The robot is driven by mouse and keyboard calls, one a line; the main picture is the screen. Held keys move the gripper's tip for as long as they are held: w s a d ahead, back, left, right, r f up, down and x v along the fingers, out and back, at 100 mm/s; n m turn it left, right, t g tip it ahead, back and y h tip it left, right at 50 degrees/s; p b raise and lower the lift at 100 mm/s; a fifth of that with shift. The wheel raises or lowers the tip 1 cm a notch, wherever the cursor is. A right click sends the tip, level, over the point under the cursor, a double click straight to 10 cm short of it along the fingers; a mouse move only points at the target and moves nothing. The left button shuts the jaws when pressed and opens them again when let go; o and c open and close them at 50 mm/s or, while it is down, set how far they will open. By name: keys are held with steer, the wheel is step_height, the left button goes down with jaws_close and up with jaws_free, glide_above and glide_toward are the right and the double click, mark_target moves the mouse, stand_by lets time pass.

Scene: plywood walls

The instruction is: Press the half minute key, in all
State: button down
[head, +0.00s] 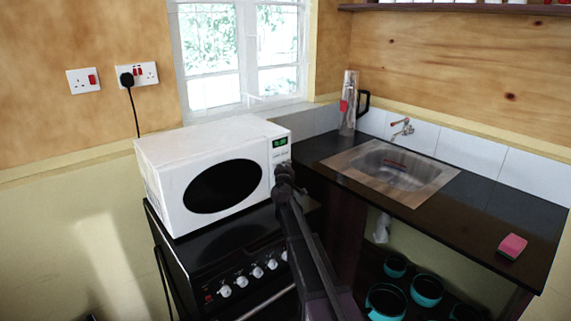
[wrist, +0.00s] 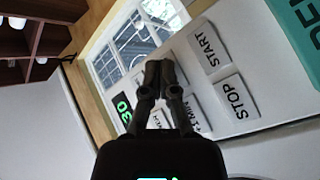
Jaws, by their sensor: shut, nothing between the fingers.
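The white microwave (head: 160,170) stands on the black stove, its key panel on the right of its front. In the wrist view, the green display (wrist: 122,107) shows digits ending in 30. The START key (wrist: 207,46), STOP key (wrist: 234,97) and +1 MIN key (wrist: 203,115) are readable. A key whose label ends in WER is partly hidden. Other keys lie behind my fingers, and I cannot read a half minute label. My gripper (wrist: 161,66) is shut and empty, its fingertips over the panel. In the head view my gripper (head: 283,170) is at the panel below the display; contact cannot be told.
The black stove (head: 230,262) with knobs is under the microwave. To the right are a counter with a sink (head: 395,165), a glass jug-like vessel (head: 348,105) and a pink sponge (head: 512,246). Teal pots (head: 427,290) sit below. A teal panel (wrist: 296,25) edges the keys.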

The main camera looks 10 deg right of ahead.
steer(key=shift+s, duration=0.15)
steer(key=shift+s+d, duration=0.35)
steer(key=shift+s, duration=0.2)
stand_by(0.4)
steer(key=s+d, duration=0.1)
steer(key=s, duration=0.2)
steer(key=s+d, duration=0.1)
steer(key=shift+s+d, duration=0.15)
steer(key=shift+d, duration=0.15)
stand_by(0.8)
